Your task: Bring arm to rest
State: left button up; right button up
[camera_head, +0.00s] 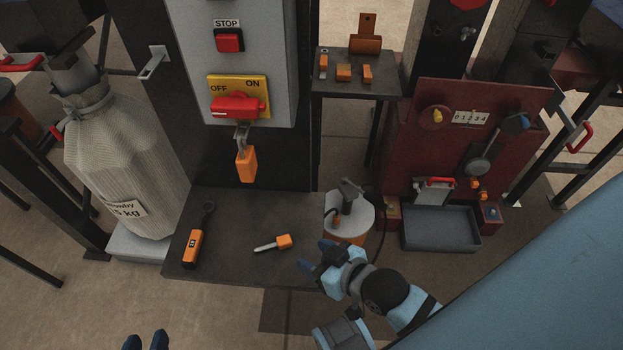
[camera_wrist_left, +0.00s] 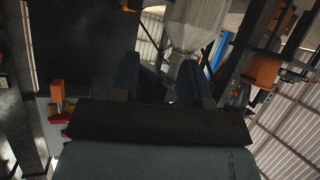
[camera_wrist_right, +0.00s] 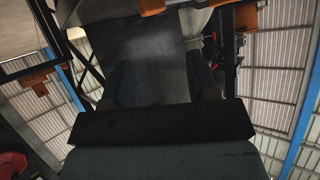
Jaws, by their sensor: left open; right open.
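My left gripper (camera_head: 146,341) shows only as two blue fingertips at the bottom edge of the head view, over the floor in front of the dark bench. It is open and empty, and its spread fingers also show in the left wrist view (camera_wrist_left: 158,82). My right gripper (camera_head: 316,257) is open and empty near the bench's front right corner, with my light blue arm behind it. Its two spread fingers also show in the right wrist view (camera_wrist_right: 165,88). I cannot tell whether it touches the bench.
The dark bench (camera_head: 225,265) bears an orange-handled tool (camera_head: 193,246) and an orange tagged pin (camera_head: 283,241). An orange padlock (camera_head: 246,166) hangs below the red switch (camera_head: 236,108). A white-topped drum (camera_head: 352,215) stands close to my right gripper. A grey tray (camera_head: 440,230) lies further right.

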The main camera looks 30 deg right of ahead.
pick_arm(q)
notch_tip(320, 180, up, 17)
jog(key=s+a+y+p, duration=0.1)
jog(key=a+p, duration=0.1)
jog(key=p, duration=2.6)
jog(key=shift+s+a+r+g, duration=0.15)
jog(key=shift+s+r+g, duration=0.05)
jog(key=shift+s+g, duration=0.2)
pick_arm(e)
notch_tip(320, 180, up, 18)
jog(key=s+d+h, duration=0.1)
jog(key=d, duration=0.1)
jog(key=shift+s+d+f+g, duration=0.2)
jog(key=shift+s+f+g, duration=0.05)
jog(key=shift+s+g, duration=0.15)
